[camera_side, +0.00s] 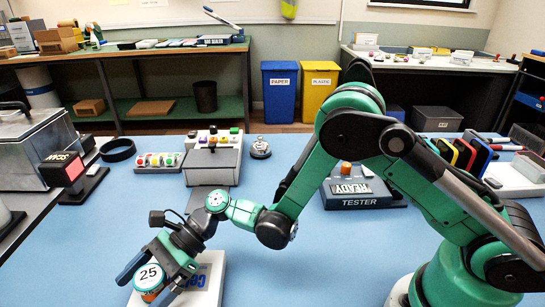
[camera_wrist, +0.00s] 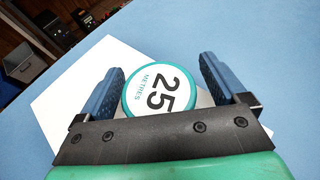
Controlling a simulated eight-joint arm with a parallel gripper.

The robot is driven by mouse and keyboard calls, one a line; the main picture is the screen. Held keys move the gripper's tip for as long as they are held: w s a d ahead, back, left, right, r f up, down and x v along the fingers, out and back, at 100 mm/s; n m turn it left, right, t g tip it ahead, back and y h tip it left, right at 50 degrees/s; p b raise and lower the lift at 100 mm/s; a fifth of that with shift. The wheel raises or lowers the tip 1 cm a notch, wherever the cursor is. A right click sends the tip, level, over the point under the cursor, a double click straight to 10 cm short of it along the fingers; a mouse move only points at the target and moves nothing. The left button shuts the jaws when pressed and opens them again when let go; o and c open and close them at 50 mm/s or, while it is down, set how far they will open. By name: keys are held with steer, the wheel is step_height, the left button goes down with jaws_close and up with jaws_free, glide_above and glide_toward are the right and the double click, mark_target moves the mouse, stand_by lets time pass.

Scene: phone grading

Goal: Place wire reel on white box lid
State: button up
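The wire reel (camera_side: 149,276) is a round disc with a white top marked 25 and a teal rim; its side shows some orange. In the wrist view the lid (camera_wrist: 75,100) spreads behind the reel as a white sheet-like surface. Whether the reel touches the lid is hard to tell.
The tester (camera_side: 353,193) stands on the blue table to the right, with phones in a rack (camera_side: 465,155) beyond. A grey box (camera_side: 213,165), a tray of small parts (camera_side: 158,162) and a black ring (camera_side: 117,150) lie behind. A scanner (camera_side: 77,180) stands left. The table's middle is clear.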

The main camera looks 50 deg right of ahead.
steer(key=shift+r, duration=0.15)
steer(key=v, duration=1.1)
steer(key=shift+d+r, duration=0.1)
steer(key=shift+d, duration=0.2)
steer(key=shift+d+r+n+t+h, duration=0.3)
steer(key=shift+d+r+n+h, duration=0.1)
steer(key=shift+d+r, duration=0.1)
steer(key=s+d+r+n+t+h, duration=0.2)
steer(key=s+d+n+t+h, duration=0.1)
steer(key=d+n+h, duration=0.3)
steer(key=s+d+r+n+t+h, duration=0.3)
steer(key=d+n+h, duration=0.3)
steer(key=n, duration=0.5)
steer(key=shift+s+d+t+h, duration=0.3)
steer(key=shift+s+d, duration=0.45)
steer(key=shift+d, duration=0.6)
